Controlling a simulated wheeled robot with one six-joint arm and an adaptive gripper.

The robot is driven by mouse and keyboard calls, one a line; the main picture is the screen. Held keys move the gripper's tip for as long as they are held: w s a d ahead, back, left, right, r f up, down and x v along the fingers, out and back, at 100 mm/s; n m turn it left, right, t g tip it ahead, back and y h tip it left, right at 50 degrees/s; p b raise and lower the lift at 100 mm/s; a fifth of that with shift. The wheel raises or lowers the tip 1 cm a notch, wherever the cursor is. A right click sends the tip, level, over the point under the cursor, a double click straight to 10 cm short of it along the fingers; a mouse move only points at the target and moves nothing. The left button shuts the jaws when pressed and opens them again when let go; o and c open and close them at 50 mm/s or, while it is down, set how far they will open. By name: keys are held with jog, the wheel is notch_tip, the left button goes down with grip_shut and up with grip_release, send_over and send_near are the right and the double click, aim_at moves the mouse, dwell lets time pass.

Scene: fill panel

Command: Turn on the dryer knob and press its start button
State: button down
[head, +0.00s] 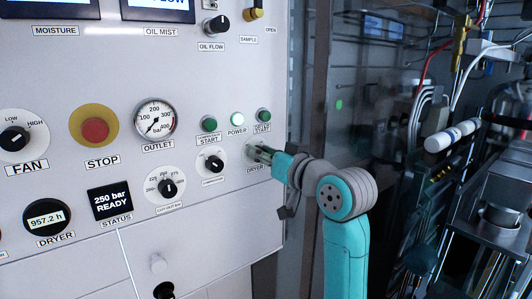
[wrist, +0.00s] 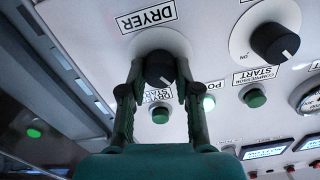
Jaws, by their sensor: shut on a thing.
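In the head view my gripper (head: 260,152) reaches the panel's right edge and hides most of the knob. The green dryer start button (head: 263,115) is just above the gripper there. It also shows between the fingers in the wrist view (wrist: 160,115), with its label partly covered. The knob's pointer setting is hard to read.
A lit POWER lamp (head: 237,119) and a compressor start button (head: 209,124) are left of the dryer start button. A compressor knob (head: 214,163) is close left of my gripper. A red stop button (head: 95,129) is farther left. Pipes and machinery fill the right.

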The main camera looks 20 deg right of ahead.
jog(key=shift+d+m, duration=0.2)
jog(key=shift+m, duration=7.5)
jog(key=c, duration=0.8)
grip_release()
jog(key=shift+f, duration=0.1)
jog(key=v, duration=1.2)
